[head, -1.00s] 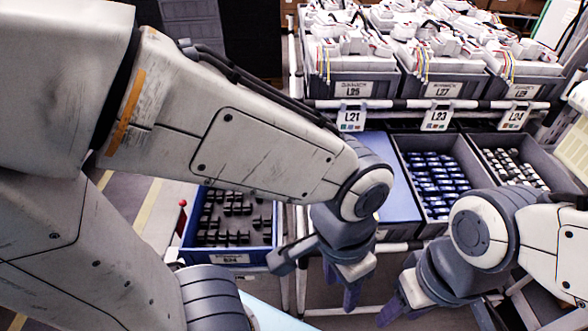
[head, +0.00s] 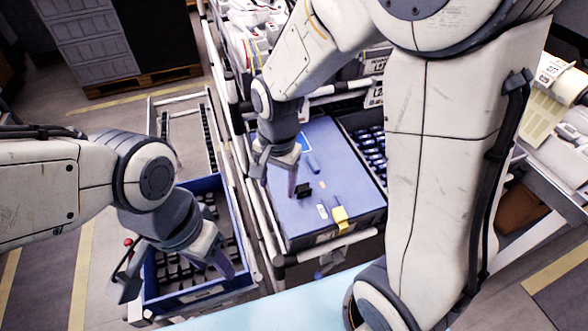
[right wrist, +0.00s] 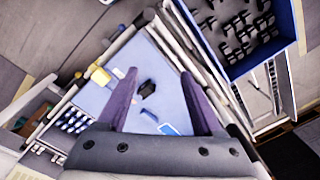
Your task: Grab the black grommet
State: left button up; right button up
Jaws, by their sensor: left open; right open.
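A small black piece (head: 304,190), which looks like the grommet, lies on the blue work surface (head: 285,220). In the right wrist view the black grommet (right wrist: 147,88) is between the two fingers, nearer the left one. My right gripper (head: 277,182) is open and empty, low over the surface beside the grommet; the right wrist view shows its fingers (right wrist: 161,80) spread wide. I cannot tell whether they touch it. My left gripper (head: 175,275) is open over a blue bin (head: 150,288) that holds several similar black pieces, partly hidden by the gripper.
A yellow piece (head: 340,218), a small white piece (head: 322,211) and a blue piece (head: 313,164) lie on the same surface. A bin of blue parts (head: 371,150) stands to its right. Metal rails (head: 262,225) run between the surface and the blue bin.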

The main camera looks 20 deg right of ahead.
jog(key=w+d+f+m+p, duration=0.1)
jog(key=w+d+f+m, duration=0.3)
jog(key=w+d+m, duration=0.35)
jog(key=m, duration=0.2)
send_over(301, 188)
jog(key=shift+n, duration=0.25)
jog(key=f, duration=0.4)
jog(key=shift+s+f+p, duration=0.2)
jog(key=shift+f+p, duration=0.1)
jog(key=shift+f, duration=0.05)
jog(key=shift+w+f+p, duration=0.2)
jog(key=shift+f+p, duration=0.5)
jog(key=shift+f, duration=2.15)
jog(key=shift+c, duration=0.3)
grip_shut()
